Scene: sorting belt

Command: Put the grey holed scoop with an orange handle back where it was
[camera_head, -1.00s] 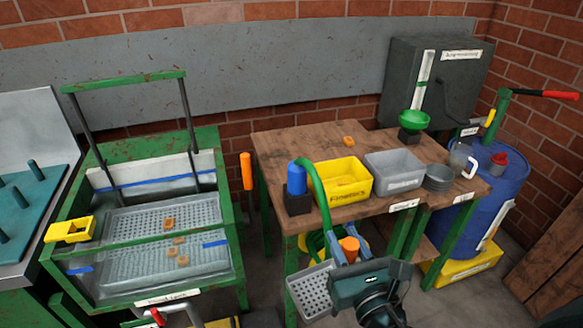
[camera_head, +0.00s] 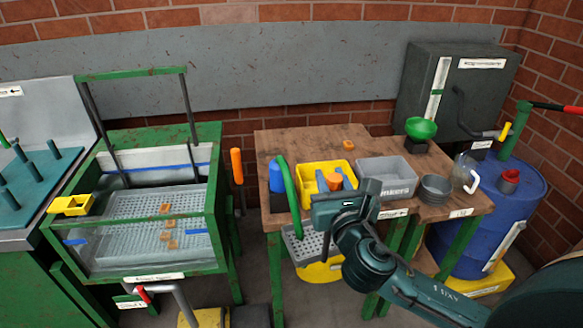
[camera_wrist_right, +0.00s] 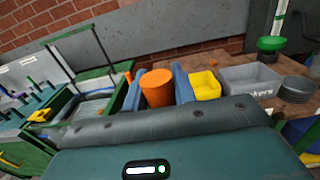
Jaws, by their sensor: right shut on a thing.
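My right gripper (camera_head: 335,181) is shut on the orange handle (camera_head: 334,182) of the grey holed scoop (camera_head: 304,244). The scoop hangs below the gripper in front of the wooden table's front edge, its perforated part tilted. In the right wrist view the orange handle (camera_wrist_right: 157,87) shows end-on between the two blue-grey fingers. The perforated part is hidden there. My left gripper is not in view.
The wooden table (camera_head: 300,142) carries a yellow bin (camera_head: 314,172), a grey bin (camera_head: 388,170), stacked grey bowls (camera_head: 434,190) and a blue-topped bottle (camera_head: 277,176). Left stands a green-framed wash tank (camera_head: 155,277); another orange handle (camera_head: 237,165) hangs beside it. A blue drum (camera_head: 487,225) stands right.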

